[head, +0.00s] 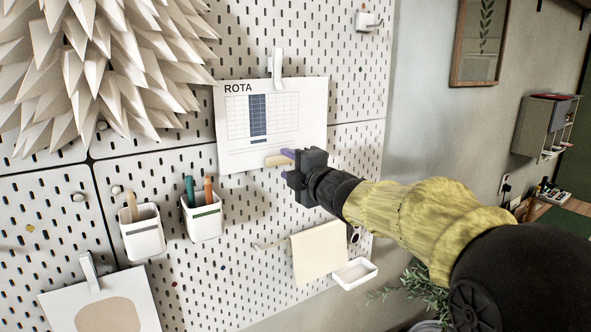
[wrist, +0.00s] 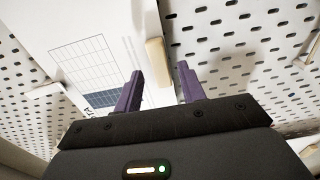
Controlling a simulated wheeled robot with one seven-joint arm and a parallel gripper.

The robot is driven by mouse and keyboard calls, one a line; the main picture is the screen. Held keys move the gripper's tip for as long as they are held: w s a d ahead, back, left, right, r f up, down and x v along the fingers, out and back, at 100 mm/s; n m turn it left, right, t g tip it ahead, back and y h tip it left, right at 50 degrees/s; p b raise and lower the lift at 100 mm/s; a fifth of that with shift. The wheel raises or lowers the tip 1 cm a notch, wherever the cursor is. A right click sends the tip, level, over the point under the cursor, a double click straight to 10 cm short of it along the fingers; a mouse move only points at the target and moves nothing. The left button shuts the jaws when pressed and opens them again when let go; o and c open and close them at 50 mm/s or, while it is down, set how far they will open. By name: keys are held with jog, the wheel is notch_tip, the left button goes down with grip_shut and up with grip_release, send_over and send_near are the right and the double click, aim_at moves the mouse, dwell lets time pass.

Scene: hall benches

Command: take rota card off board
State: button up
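The rota card (head: 240,135) is a white sheet headed ROTA with a blue-marked grid, hanging on the pegboard under a white clip (head: 277,68). A pale wooden tab (head: 276,161) shows at its lower part. My gripper (head: 285,156) is in front of the card's lower right area, beside the tab. In the wrist view the card (wrist: 75,30) lies beyond my gripper (wrist: 160,70). The two purple fingers are apart with nothing visibly clamped, and the tab (wrist: 156,55) shows just ahead, between their lines. I cannot tell whether they touch the card.
Two white cups (head: 143,240) (head: 205,225) with sticks hang left of the card. Below are a hanging cloth (head: 318,252) and a small white tray (head: 354,273). A spiky paper piece (head: 90,70) juts out at upper left. Another clipped sheet (head: 60,310) hangs lower left.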

jog(key=shift+x, duration=1.1)
jog(key=shift+c, duration=0.4)
grip_shut()
jog(key=shift+f, duration=0.15)
jog(key=shift+f+b, duration=1.45)
jog(key=shift+b, duration=0.25)
jog(key=shift+v, duration=1.55)
